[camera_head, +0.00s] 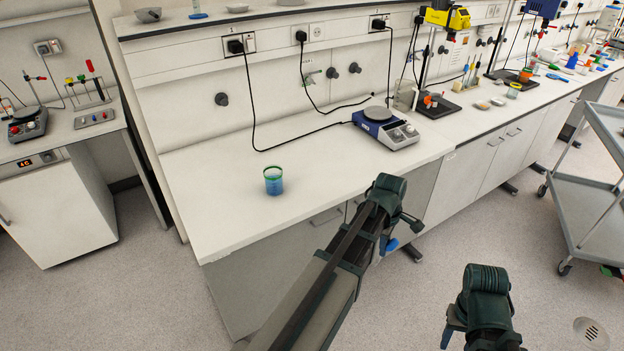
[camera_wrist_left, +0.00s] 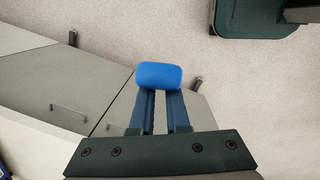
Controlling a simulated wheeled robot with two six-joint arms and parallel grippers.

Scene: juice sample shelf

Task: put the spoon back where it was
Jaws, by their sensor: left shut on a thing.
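My left gripper (camera_head: 393,234) hangs in front of the bench edge, above the floor. It is shut on the blue spoon (camera_head: 391,245). In the left wrist view, the spoon's rounded blue end (camera_wrist_left: 160,76) shows at the tips of the two fingers (camera_wrist_left: 160,98); the rest of it is hidden. A cup (camera_head: 273,181) with a green rim and blue lower part stands upright on the white bench (camera_head: 225,215), left of the left gripper and apart from it. My right gripper (camera_head: 450,332) is at the bottom, partly hidden by its own wrist; its jaws are not clear.
A blue and white hotplate (camera_head: 386,129) stands on the bench behind the left arm. Stands and small items crowd the bench farther right. A grey cart (camera_head: 590,195) is at the right. The bench around the cup is clear.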

